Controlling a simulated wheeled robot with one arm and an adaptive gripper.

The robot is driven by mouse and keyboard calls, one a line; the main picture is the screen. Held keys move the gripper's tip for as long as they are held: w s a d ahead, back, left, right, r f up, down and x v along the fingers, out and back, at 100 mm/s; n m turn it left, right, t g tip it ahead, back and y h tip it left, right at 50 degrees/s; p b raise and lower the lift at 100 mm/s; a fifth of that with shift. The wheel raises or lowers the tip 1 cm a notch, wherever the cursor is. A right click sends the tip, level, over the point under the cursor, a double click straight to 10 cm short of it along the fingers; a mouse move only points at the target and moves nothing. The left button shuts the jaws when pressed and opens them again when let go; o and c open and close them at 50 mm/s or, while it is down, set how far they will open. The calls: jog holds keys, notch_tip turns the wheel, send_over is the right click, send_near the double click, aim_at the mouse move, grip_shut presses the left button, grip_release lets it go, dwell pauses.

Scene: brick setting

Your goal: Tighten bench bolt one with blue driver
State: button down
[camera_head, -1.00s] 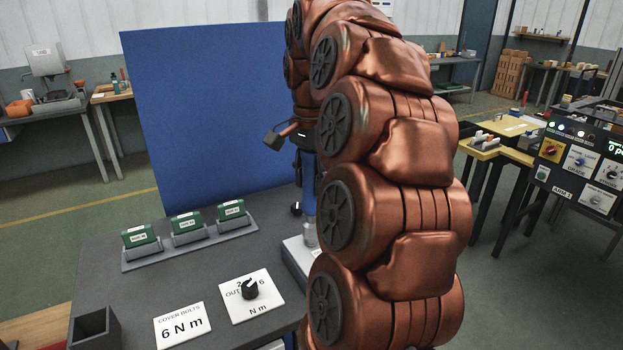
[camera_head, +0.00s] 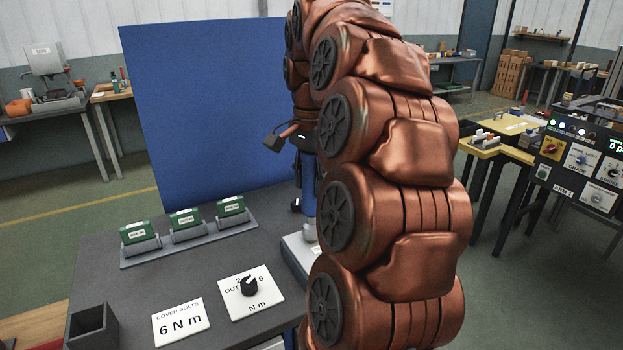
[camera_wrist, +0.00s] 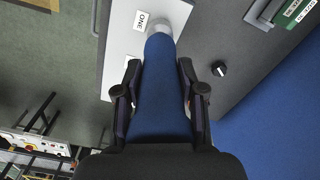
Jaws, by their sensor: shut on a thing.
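The blue driver (camera_wrist: 160,95) is in my gripper (camera_wrist: 160,100), whose fingers are shut on its sides in the wrist view. The driver's grey tip end (camera_wrist: 161,28) is over the white plate (camera_wrist: 121,48), by the label ONE (camera_wrist: 142,22). Bench bolt one itself is hidden, so I cannot tell whether the tip touches it. In the head view the driver (camera_head: 309,185) stands upright over the plate (camera_head: 297,256), partly hidden by my copper arm.
The bench top (camera_head: 140,285) carries a dial (camera_head: 249,287), a "6 N m" card (camera_head: 181,322), green packs in grey holders (camera_head: 186,219) and a dark open box (camera_head: 92,328). A blue panel (camera_head: 210,110) stands behind. A control panel (camera_head: 585,165) is at the right.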

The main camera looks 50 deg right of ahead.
jog(key=shift+f+b, duration=0.65)
dwell(1.6)
jog(key=shift+r, duration=0.1)
jog(key=shift+r+p, duration=1.65)
jog(key=shift+r, duration=1.85)
